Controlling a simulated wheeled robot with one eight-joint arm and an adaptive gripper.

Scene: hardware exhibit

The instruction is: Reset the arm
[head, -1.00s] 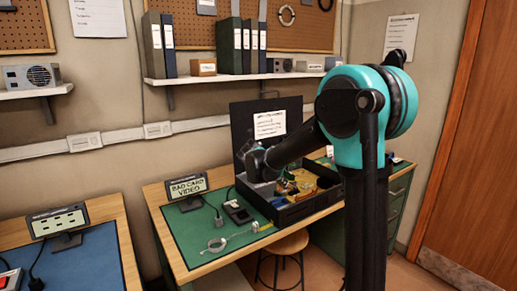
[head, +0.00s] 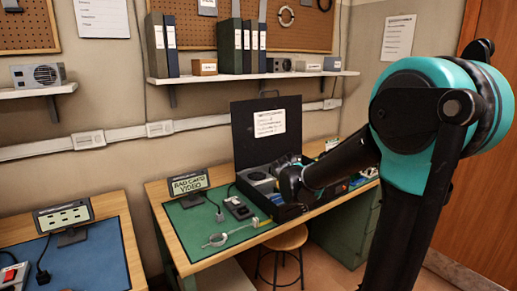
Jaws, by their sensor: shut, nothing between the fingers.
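My arm reaches from the right side of the head view toward the open black case on the green-matted desk. My gripper (head: 290,182) is at the arm's far end, small and dark, in front of the case. It is shut with nothing visible in it. The open case (head: 262,128) has its lid raised with a white printed sheet on it. My gripper and forearm hide part of the case's contents. I cannot tell whether my gripper touches anything in the case.
A stool (head: 284,242) stands under the desk. A blue-matted desk (head: 88,255) is at left, a wooden door (head: 490,170) at right.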

